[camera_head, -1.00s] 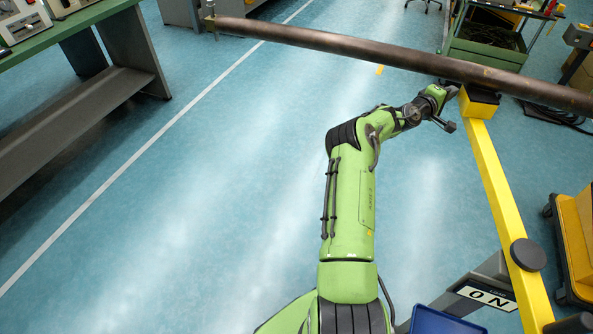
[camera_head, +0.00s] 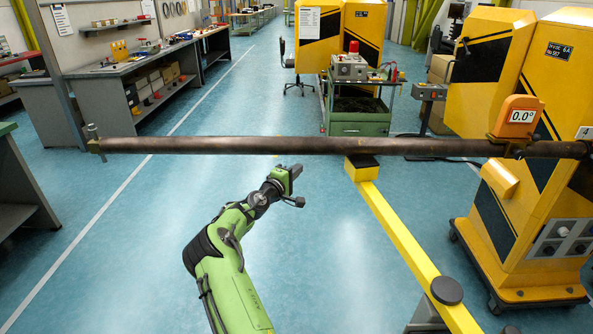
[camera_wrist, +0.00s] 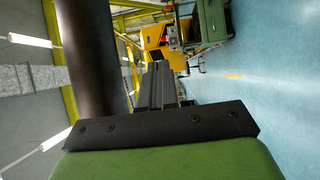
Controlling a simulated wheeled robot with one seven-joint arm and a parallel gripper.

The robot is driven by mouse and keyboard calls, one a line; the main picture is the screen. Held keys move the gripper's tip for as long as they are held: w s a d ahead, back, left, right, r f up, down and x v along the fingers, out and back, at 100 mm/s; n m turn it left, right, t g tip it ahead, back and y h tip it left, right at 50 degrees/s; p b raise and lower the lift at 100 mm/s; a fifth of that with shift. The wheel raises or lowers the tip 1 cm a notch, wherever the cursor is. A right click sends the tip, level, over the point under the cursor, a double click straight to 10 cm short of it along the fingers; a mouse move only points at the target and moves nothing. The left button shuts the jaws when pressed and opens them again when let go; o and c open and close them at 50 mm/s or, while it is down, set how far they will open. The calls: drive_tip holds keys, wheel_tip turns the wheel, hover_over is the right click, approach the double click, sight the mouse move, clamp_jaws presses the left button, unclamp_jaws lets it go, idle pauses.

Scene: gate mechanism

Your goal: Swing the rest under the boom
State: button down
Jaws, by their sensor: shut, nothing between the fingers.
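The boom (camera_head: 250,146) is a long dark pipe that spans the head view, looking level. The rest is a yellow bar (camera_head: 405,232) running from the lower right to a block with a black pad (camera_head: 363,161). The pad is directly below the boom in the picture; I cannot tell whether they touch. My gripper (camera_head: 296,169) is left of the pad, with a clear gap, and just below the boom. It is empty. In the wrist view its dark fingers (camera_wrist: 162,82) are together, with the boom (camera_wrist: 88,60) large beside them on the left.
An orange gauge (camera_head: 517,117) on the boom reads 0.0°. A yellow cabinet (camera_head: 540,215) on wheels stands at the right. A green cart (camera_head: 360,110) is beyond the boom, and a workbench (camera_head: 150,85) is at the far left.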

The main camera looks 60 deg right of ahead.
idle(0.3)
drive_tip(key=s+a+r+m+t+y+p, duration=0.15)
drive_tip(key=a+r+y, duration=0.4)
drive_tip(key=a, duration=0.75)
drive_tip(key=a+r+m+t+y+p, duration=0.15)
drive_tip(key=a+r+y+p, duration=0.35)
drive_tip(key=a, duration=0.7)
drive_tip(key=s+a+r+m+t+y+p, duration=0.1)
drive_tip(key=a+r+t+y, duration=0.2)
drive_tip(key=a+r, duration=0.7)
drive_tip(key=s+a+f+n+y+p, duration=0.1)
drive_tip(key=s+a+n+y, duration=0.1)
drive_tip(key=s+a, duration=0.6)
drive_tip(key=s+a+f+n+y+p, duration=0.1)
drive_tip(key=s+a+n+y, duration=0.1)
drive_tip(key=s+a, duration=0.6)
drive_tip(key=a, duration=0.7)
drive_tip(key=shift+s+f+p, duration=0.2)
drive_tip(key=shift+s+p, duration=0.1)
